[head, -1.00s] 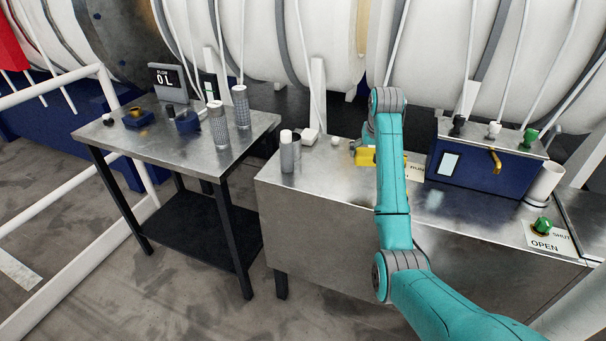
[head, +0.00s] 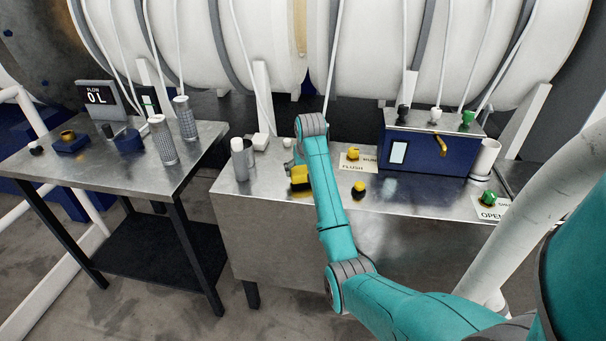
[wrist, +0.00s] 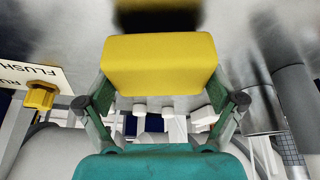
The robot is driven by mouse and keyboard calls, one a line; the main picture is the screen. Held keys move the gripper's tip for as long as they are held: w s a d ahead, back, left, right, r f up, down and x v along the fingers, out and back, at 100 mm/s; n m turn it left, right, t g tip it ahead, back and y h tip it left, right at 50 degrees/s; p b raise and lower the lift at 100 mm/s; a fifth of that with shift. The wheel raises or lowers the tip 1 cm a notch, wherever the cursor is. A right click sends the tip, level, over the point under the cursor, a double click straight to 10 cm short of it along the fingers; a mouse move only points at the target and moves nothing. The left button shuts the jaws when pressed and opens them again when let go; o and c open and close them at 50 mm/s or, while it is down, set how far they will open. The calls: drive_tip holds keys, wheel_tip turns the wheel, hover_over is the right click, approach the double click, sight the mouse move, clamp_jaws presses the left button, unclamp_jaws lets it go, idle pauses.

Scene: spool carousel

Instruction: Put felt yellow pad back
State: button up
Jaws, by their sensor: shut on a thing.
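The yellow pad (wrist: 160,65) is a block held between the two fingers of my gripper (wrist: 160,85), as the wrist view shows. In the head view the yellow pad (head: 299,174) is partly behind my arm, over the left part of the metal bench (head: 235,184). A dark patch shows just under it; I cannot tell whether the pad touches the bench top. My fingertips are mostly hidden in the head view.
A yellow knob (head: 353,153) sits on the FLUSH label, and another yellow knob (head: 359,188) is on the bench near its front. Grey-and-white cylinders (head: 240,160) stand left of the pad. A blue box (head: 430,150) with valves and a green knob (head: 489,197) are to the right.

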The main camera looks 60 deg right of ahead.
drive_tip(key=shift+f, duration=0.7)
drive_tip(key=o, duration=0.8)
drive_tip(key=shift+f, duration=0.15)
drive_tip(key=shift+c, duration=0.2)
